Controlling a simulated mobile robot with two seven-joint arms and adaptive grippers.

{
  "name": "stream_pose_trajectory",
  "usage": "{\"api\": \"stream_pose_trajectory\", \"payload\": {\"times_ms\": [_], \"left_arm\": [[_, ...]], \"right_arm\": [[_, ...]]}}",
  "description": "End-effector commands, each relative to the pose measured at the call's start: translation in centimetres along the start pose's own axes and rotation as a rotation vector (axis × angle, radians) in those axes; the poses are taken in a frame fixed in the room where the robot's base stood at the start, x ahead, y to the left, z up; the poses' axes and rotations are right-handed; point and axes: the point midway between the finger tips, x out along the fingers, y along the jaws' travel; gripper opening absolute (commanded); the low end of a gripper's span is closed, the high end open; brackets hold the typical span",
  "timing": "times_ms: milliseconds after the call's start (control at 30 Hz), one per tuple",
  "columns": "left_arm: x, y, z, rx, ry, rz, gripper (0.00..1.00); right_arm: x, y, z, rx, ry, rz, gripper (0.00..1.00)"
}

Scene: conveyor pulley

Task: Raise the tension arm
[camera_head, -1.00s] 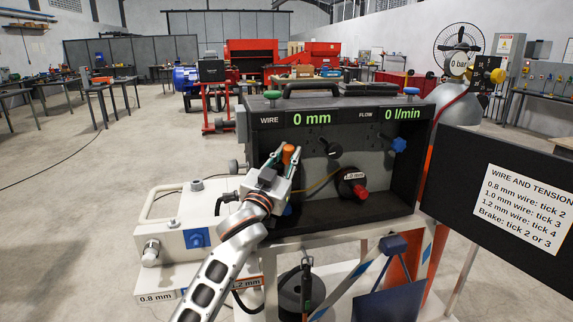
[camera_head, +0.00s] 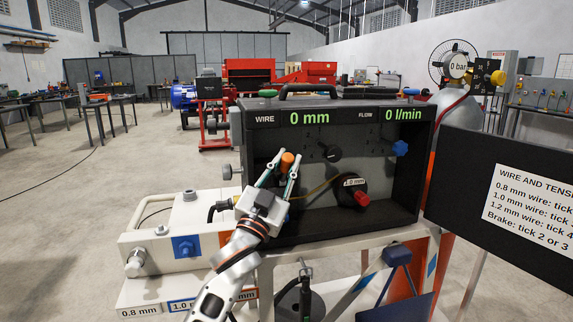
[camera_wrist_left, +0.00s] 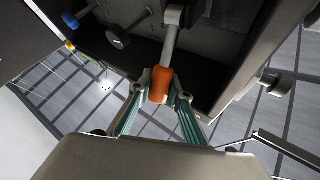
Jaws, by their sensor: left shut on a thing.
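The tension arm shows as a grey rod with an orange grip inside the dark open-fronted box; its orange grip (camera_head: 287,162) is at the left of the box's opening. In the left wrist view the orange grip (camera_wrist_left: 160,85) sits between the two fingertips, with the rod (camera_wrist_left: 172,43) running up and away from it. My left gripper (camera_head: 284,165) is shut on the orange grip, one finger on each side. The rod's pivot is hidden in the head view. My right gripper is not in view.
The box (camera_head: 335,222) reads 0 mm and 0 l/min. Inside are a black knob (camera_head: 333,153), a spool with a red knob (camera_head: 362,198) and a blue knob (camera_head: 400,148). A white unit (camera_head: 150,235) stands at left. A dark sign (camera_head: 460,190) stands at right.

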Motion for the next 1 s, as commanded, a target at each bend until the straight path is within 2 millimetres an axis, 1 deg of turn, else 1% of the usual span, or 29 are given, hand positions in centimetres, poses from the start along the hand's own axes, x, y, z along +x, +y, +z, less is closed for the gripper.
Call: {"api": "stream_pose_trajectory", "payload": {"times_ms": [33,67,300,400,533,667,800,1000], "left_arm": [[0.0,0.0,0.1,0.000,-0.002,0.000,0.00],[0.0,0.0,0.1,0.000,-0.002,0.000,0.26],[0.0,0.0,0.1,0.000,-0.001,0.000,0.27],[-0.1,0.0,0.0,0.000,-0.001,0.000,0.27],[-1.0,0.0,0.2,-0.001,-0.003,0.000,0.27],[-3.0,0.0,0.2,0.001,-0.003,0.000,0.27],[-6.0,0.0,0.2,0.000,-0.004,0.000,0.27],[-9.7,0.1,0.1,-0.001,-0.003,0.001,0.27]], "right_arm": [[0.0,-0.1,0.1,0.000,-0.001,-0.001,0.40],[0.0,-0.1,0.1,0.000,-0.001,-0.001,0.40],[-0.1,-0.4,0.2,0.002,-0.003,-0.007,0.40],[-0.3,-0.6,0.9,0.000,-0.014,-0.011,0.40],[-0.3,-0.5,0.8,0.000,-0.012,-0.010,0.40],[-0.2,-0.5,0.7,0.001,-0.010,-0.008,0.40],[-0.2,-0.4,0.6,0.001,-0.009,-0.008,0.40],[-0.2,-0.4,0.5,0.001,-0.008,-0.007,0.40]]}}
